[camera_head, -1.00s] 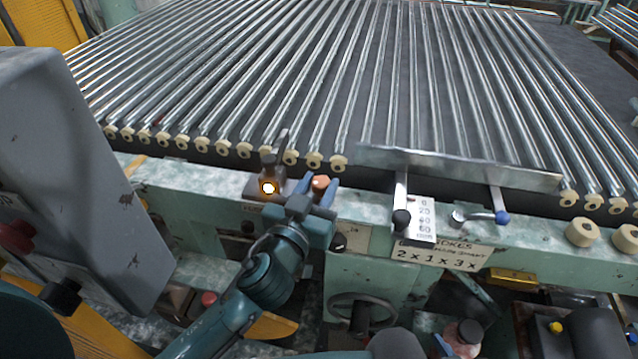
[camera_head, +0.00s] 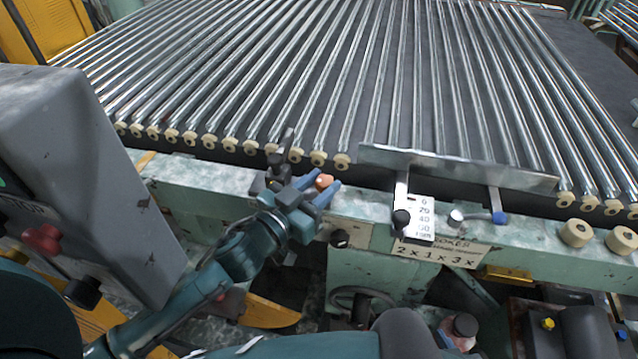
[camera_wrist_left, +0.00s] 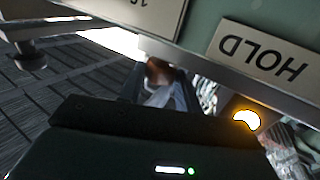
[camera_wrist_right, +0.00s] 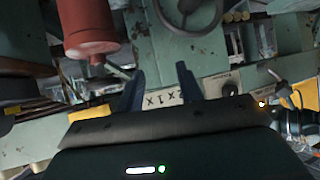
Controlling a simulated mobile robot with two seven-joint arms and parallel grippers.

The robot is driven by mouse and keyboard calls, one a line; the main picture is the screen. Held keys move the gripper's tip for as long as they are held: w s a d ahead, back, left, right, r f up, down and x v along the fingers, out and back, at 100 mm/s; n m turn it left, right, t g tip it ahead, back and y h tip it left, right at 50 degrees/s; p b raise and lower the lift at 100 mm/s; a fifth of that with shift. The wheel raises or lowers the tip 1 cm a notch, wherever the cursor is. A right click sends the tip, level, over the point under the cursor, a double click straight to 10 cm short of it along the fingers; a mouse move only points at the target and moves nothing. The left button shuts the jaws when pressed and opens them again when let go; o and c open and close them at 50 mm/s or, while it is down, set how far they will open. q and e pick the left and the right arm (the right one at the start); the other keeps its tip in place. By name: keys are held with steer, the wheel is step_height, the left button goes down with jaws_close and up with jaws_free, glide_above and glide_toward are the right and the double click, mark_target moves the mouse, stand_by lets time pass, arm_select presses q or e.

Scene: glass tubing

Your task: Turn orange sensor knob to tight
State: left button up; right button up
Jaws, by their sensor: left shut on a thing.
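The orange sensor knob (camera_head: 324,181) sits on the green front rail below the tube ends. My left gripper (camera_head: 316,187) is shut on it, with a blue finger on either side. In the left wrist view the knob (camera_wrist_left: 158,72) shows as a brownish orange shape between the fingertips, partly hidden and dark. Its pointer or tight mark cannot be made out. My right gripper shows only in the right wrist view (camera_wrist_right: 160,82), where its two fingers stand apart with nothing between them.
A lit amber lamp (camera_wrist_left: 246,119) and a HOLD plate (camera_wrist_left: 262,52) are close to my left gripper. A dark lever (camera_head: 275,165) stands just left of the knob. A metal guide plate (camera_head: 455,168) and a grey control box (camera_head: 85,170) flank the area. Glass tubes lie behind.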

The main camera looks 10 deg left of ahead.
arm_select(q)
steer(key=o, duration=1)
steer(key=shift+c, duration=0.2)
steer(key=shift+s+a, duration=0.15)
steer(key=shift+s, duration=0.1)
steer(key=b+v, duration=0.2)
steer(key=v, duration=1)
steer(key=shift+s, duration=0.2)
steer(key=shift+o, duration=0.2)
steer(key=shift+a, duration=0.15)
